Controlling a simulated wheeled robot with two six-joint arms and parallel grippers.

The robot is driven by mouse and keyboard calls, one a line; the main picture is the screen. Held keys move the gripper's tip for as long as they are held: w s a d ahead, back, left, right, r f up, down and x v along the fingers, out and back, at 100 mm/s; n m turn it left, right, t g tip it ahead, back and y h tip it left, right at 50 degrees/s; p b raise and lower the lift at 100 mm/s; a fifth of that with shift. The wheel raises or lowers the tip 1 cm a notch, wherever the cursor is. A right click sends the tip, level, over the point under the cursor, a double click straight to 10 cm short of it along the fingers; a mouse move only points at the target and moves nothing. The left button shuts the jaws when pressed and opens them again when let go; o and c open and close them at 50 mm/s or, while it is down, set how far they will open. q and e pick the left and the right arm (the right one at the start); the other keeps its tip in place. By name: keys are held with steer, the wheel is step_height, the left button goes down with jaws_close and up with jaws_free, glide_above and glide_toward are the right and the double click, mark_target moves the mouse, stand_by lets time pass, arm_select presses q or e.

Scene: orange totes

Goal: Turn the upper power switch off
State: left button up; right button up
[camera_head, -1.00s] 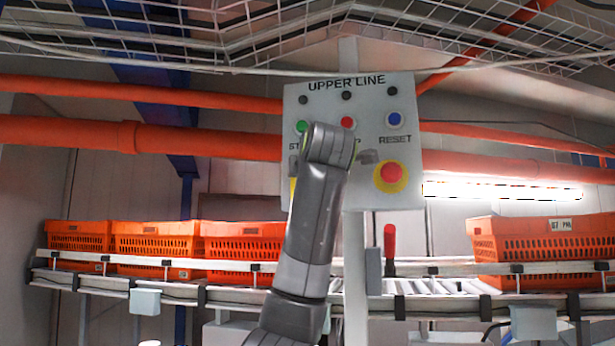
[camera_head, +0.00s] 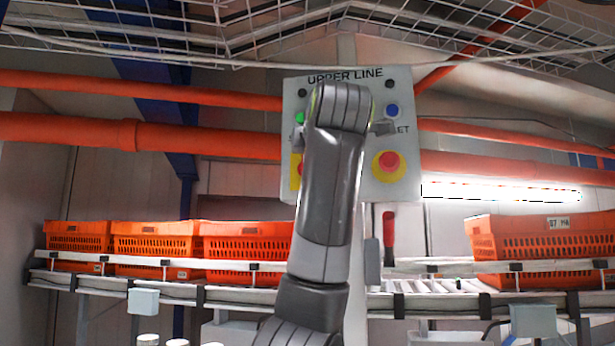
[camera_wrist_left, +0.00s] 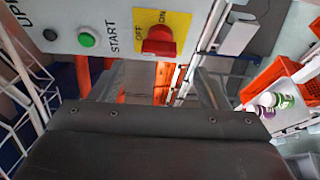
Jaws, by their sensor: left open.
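The grey control panel labelled UPPER LINE (camera_head: 405,88) hangs at the centre of the head view. Its red switch on a yellow plate (camera_head: 296,172) is mostly hidden there behind my left arm. In the left wrist view the red knob (camera_wrist_left: 160,42) is clear on its yellow plate, with OFF and ON printed beside it. I cannot tell which mark the knob points to. My left gripper (camera_head: 340,129) is open in front of the panel. Its two fingers stick out on either side of the arm. It appears empty and apart from the knob. My right gripper is out of view.
A red button on a yellow disc (camera_head: 389,166), a blue button (camera_head: 392,111) and a green START button (camera_wrist_left: 87,40) share the panel. Orange totes (camera_head: 155,240) line the conveyor (camera_head: 100,280) below. Orange pipes (camera_head: 220,138) run behind.

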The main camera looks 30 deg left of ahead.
arm_select(q)
steer(key=b+v, duration=0.3)
steer(key=v, duration=0.7)
